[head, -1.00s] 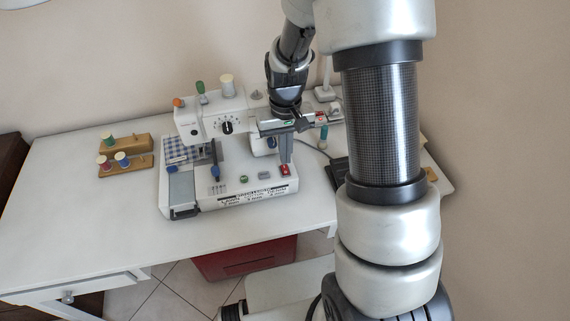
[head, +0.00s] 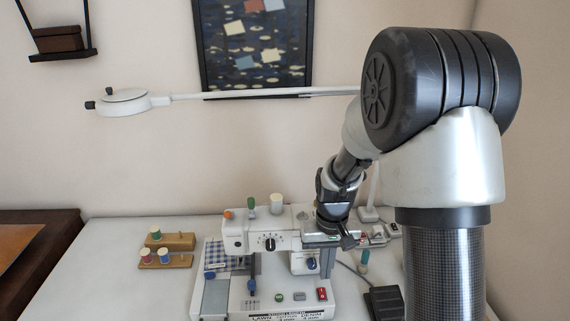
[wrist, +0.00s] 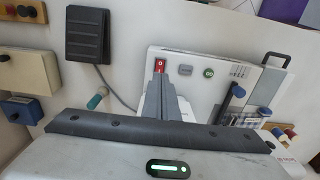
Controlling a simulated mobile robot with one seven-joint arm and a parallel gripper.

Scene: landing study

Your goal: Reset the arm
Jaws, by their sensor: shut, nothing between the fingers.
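My arm rises at the right of the head view and bends down at its elbow toward the sewing machine.
A black foot pedal (head: 384,302) is to the right of the machine. Two wooden spool holders (head: 172,241) stand at the left on the white table (head: 105,265). A white lamp arm (head: 250,96) stretches across above the machine. A framed picture (head: 252,45) hangs behind.

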